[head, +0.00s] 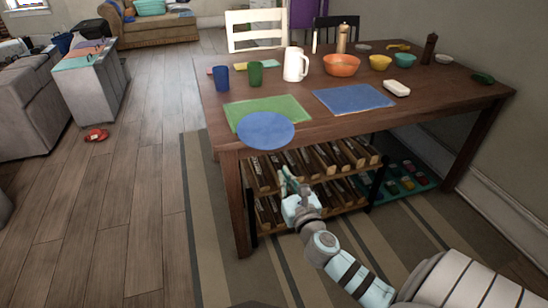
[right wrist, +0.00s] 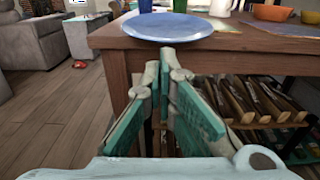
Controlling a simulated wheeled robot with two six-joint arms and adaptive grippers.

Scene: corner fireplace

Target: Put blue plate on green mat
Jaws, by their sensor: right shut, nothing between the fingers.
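The blue plate (head: 265,130) lies at the front left of the wooden table, partly over the front part of the green mat (head: 282,106) and reaching to the table's front edge. In the right wrist view the plate (right wrist: 167,26) sits at the table edge, above and beyond the fingers. My right gripper (head: 288,178) is below the tabletop level, in front of the table, near the shelf rack. Its green-padded fingers (right wrist: 166,60) meet at the tips, shut and empty, apart from the plate. My left gripper is not in view.
A blue mat (head: 354,99) lies right of the green mat. A blue cup (head: 221,77), green cup (head: 255,73), white pitcher (head: 296,64) and orange bowl (head: 341,65) stand behind. A shelf rack (head: 315,174) is under the table. Floor at left is mostly clear.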

